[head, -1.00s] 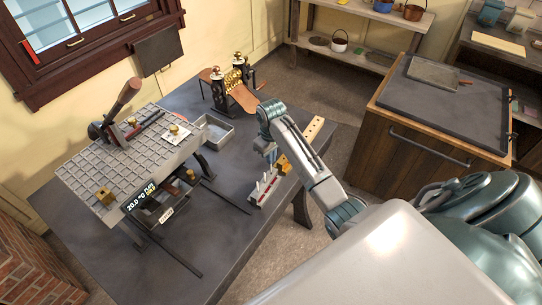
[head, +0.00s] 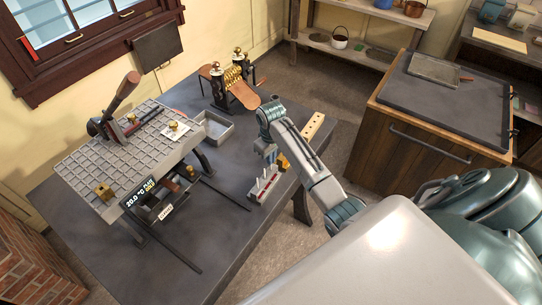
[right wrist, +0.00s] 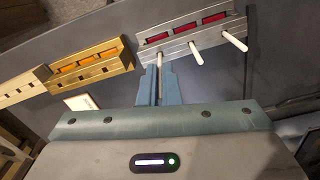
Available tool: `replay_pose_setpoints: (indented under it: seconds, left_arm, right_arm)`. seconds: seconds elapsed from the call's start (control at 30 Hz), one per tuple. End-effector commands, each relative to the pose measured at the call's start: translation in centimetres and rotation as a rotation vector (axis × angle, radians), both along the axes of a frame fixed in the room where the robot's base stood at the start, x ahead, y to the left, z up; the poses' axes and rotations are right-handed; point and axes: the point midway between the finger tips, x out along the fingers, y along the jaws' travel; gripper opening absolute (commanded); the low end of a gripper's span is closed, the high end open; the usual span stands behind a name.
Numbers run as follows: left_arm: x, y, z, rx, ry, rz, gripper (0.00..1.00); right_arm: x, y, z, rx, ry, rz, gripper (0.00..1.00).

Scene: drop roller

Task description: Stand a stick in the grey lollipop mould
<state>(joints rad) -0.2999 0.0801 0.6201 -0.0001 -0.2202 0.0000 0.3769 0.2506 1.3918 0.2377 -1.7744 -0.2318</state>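The grey lollipop mould (head: 262,194) lies near the right edge of the dark table, with red filling in its slots. In the right wrist view the mould (right wrist: 190,38) has two white sticks (right wrist: 233,41) standing in it at the middle and right. My right gripper (right wrist: 160,88) has its blue fingers close together on a third white stick (right wrist: 159,62) at the mould's left end. That stick's far end meets the mould; how deep it sits I cannot tell. In the head view my right gripper (head: 270,153) is just above the mould. My left gripper is out of view.
A gold mould (right wrist: 92,66) with orange filling sits just left of the grey one, then a pale wooden block with holes (right wrist: 20,85). A gridded metal plate (head: 85,165), grey tray (head: 214,130) and brass roller (head: 236,80) stand further left and back. The table's front is clear.

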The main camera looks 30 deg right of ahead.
Motion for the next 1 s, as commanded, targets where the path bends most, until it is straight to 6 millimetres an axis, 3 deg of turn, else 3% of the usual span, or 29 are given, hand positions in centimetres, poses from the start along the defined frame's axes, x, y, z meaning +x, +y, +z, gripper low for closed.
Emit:
replay_pose_setpoints:
  seconds: [1.0]
  left_arm:
    - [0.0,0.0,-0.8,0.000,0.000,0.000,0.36]
  right_arm:
    - [0.0,0.0,-2.6,0.000,0.001,0.000,0.00]
